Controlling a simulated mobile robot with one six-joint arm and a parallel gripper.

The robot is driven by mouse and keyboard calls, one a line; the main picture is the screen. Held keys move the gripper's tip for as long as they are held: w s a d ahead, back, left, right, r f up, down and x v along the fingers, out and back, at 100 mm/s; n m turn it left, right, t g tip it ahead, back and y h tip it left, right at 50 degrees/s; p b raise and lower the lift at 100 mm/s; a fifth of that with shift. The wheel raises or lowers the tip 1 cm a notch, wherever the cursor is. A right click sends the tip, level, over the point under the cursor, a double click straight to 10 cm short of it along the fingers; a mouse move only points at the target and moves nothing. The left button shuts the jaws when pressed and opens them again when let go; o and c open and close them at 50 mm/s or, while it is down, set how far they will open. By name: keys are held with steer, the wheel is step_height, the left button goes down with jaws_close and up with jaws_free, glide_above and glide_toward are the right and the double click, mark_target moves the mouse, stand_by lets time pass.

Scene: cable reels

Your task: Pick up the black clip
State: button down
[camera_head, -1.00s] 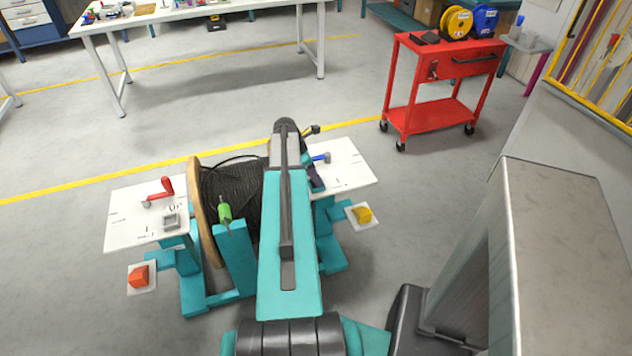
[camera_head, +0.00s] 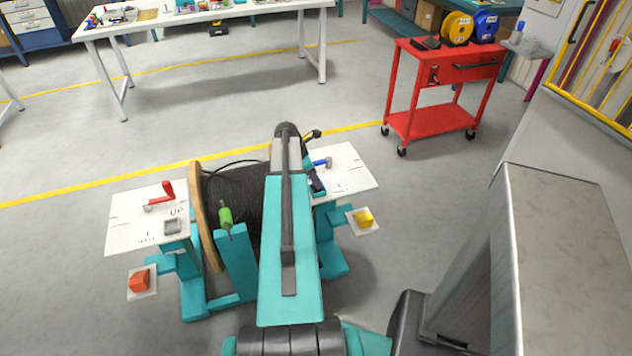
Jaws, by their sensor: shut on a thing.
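I cannot make out the black clip for certain in the head view. A small black piece with a yellow part (camera_head: 313,135) shows just right of the far end of my arm. I cannot tell what it is. A dark piece (camera_head: 316,181) shows at the right edge of my arm, over the right white board, and is also unclear. My gripper is hidden behind my own arm, so its jaws and anything in them do not show.
A reel of black cable (camera_head: 232,190) with a wooden flange stands in a teal stand left of my arm. White boards (camera_head: 120,215) flank it. A red cart (camera_head: 428,122) stands far right; floor between is clear.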

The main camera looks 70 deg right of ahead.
steer(key=shift+r+b, duration=0.3)
steer(key=shift+r, duration=0.8)
steer(key=shift+s+a+r, duration=0.25)
steer(key=shift+a+r, duration=0.15)
steer(key=shift+r, duration=0.2)
steer(key=s+a+r+p, duration=0.1)
steer(key=s+a+p, duration=0.1)
steer(key=s+a, duration=0.6)
steer(key=a, duration=0.4)
steer(key=shift+a+r+p, duration=0.3)
steer(key=shift+r, duration=0.05)
steer(key=shift+f, duration=0.1)
steer(key=shift+r+p, duration=2.55)
steer(key=shift+p, duration=0.15)
